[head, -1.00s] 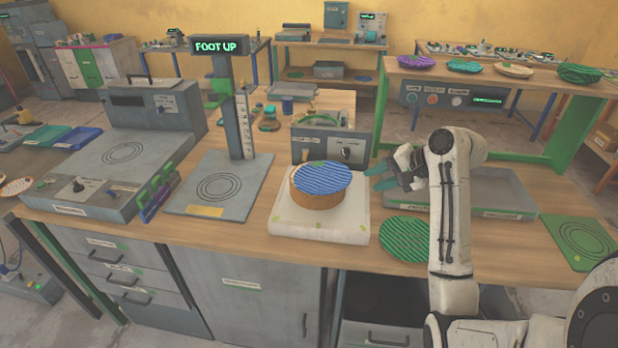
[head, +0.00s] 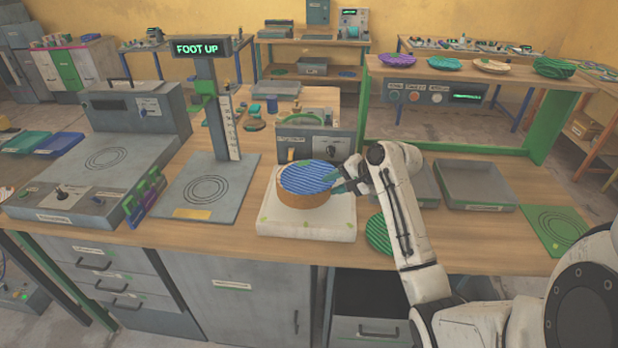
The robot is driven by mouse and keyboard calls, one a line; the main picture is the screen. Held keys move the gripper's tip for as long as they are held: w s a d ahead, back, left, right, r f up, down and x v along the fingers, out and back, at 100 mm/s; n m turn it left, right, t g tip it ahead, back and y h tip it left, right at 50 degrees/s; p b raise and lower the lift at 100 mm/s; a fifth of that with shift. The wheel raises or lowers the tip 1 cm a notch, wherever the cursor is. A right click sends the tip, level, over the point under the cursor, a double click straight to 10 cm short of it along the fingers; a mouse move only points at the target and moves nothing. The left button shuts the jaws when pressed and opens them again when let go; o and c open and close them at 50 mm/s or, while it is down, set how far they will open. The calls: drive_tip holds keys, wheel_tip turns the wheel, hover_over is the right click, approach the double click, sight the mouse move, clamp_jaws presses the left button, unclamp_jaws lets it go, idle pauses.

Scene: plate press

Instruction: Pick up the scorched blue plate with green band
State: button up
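A blue striped plate (head: 311,173) lies on a round brown support (head: 304,199) on a white square block (head: 306,226) at the middle of the bench. A small green patch shows at its far rim. No scorch marks can be made out. My gripper (head: 341,183) is at the plate's right edge, with its teal fingers pointing left and a gap between them. It looks open. Whether the fingers touch the rim or straddle it cannot be told at this size.
A green striped plate (head: 378,235) lies right of the block, partly behind my arm. Grey trays (head: 476,186) and a green mat (head: 556,231) are further right. A press marked FOOT UP (head: 202,47) stands left. A grey control box (head: 315,145) is behind the plate.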

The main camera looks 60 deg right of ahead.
drive_tip(key=shift+w+f, duration=0.1)
drive_tip(key=shift+w, duration=0.05)
clamp_jaws()
idle(0.6)
